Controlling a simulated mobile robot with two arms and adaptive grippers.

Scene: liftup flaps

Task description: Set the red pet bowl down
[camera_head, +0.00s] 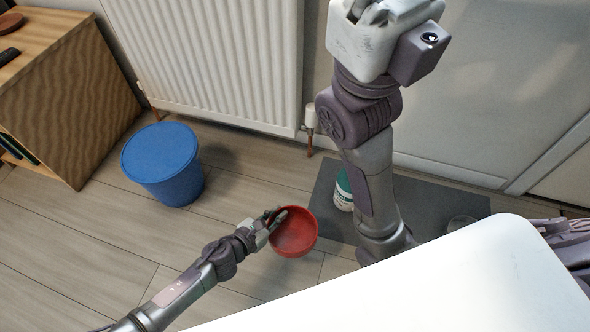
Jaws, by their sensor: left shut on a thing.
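The red pet bowl (294,236) is near the middle of the head view, its open side facing up toward the camera. My left gripper (272,219) is shut on the bowl's left rim. I cannot tell for certain whether the bowl touches the wooden floor or hangs above it. A dark grey mat (325,205) lies on the floor to the right of the bowl, partly hidden behind my arm. My right gripper is not clearly visible.
A blue bin (170,165) stands on the floor to the left. A white and teal container (343,190) stands on the mat, partly hidden by my arm. A white radiator (210,60) is on the wall behind, and a wooden cabinet (70,100) at upper left. The floor around the bowl's left is clear.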

